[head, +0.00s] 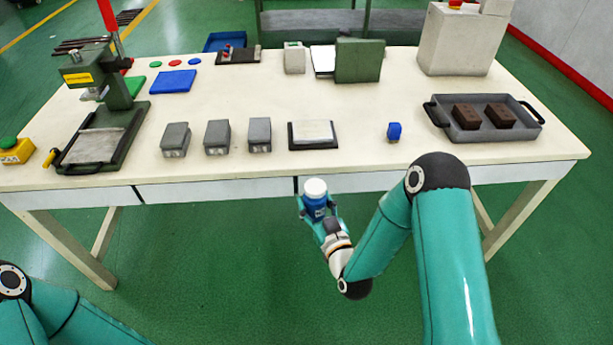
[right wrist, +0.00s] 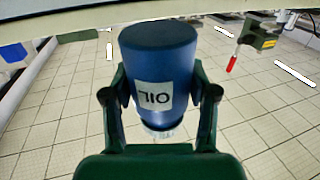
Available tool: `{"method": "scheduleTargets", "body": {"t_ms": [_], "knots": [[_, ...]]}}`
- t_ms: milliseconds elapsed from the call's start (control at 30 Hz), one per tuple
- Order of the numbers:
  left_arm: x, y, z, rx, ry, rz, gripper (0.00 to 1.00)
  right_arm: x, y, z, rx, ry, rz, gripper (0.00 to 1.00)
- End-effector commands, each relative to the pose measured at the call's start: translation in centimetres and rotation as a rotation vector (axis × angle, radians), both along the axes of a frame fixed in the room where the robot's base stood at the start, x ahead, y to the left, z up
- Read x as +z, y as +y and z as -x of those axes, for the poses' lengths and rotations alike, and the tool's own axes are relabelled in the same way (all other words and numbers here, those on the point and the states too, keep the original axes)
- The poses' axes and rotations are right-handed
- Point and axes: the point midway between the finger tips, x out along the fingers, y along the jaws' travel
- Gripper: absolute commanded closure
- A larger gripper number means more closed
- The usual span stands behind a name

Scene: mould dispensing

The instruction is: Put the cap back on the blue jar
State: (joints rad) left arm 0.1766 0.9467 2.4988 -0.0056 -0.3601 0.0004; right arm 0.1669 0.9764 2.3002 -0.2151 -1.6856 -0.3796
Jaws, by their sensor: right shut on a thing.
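My right gripper (head: 319,212) is shut on a blue jar (head: 315,207), held upright in front of the table's near edge. The jar has a round white top (head: 315,188); I cannot tell whether this is its cap or a bare neck. In the right wrist view, the gripper (right wrist: 160,100) has a finger on each side of the jar (right wrist: 160,62). Its OIL label reads upside down there, and the pale end is at the bottom. My left gripper is out of view. A small blue object (head: 394,131) stands on the table; its kind is unclear.
The cream table (head: 350,171) holds a green press (head: 112,85), several grey blocks (head: 217,136), a framed white plate (head: 312,134) and a grey tray (head: 515,127) with two brown blocks. The table top is clear between the white plate and the small blue object.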

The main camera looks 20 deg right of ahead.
Motion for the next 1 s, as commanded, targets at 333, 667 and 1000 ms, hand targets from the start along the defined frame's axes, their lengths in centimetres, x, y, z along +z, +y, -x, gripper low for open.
{"method": "scheduleTargets", "body": {"t_ms": [333,667,1000], "knots": [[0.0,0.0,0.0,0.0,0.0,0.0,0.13,-0.8,6.9,4.3,0.316,0.002,-0.003,1.0],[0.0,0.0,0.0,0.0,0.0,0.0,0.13,-1.4,13.1,7.8,0.597,0.0,-0.003,1.0],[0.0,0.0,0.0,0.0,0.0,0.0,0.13,-1.5,14.3,8.5,0.654,0.0,-0.002,1.0]]}}
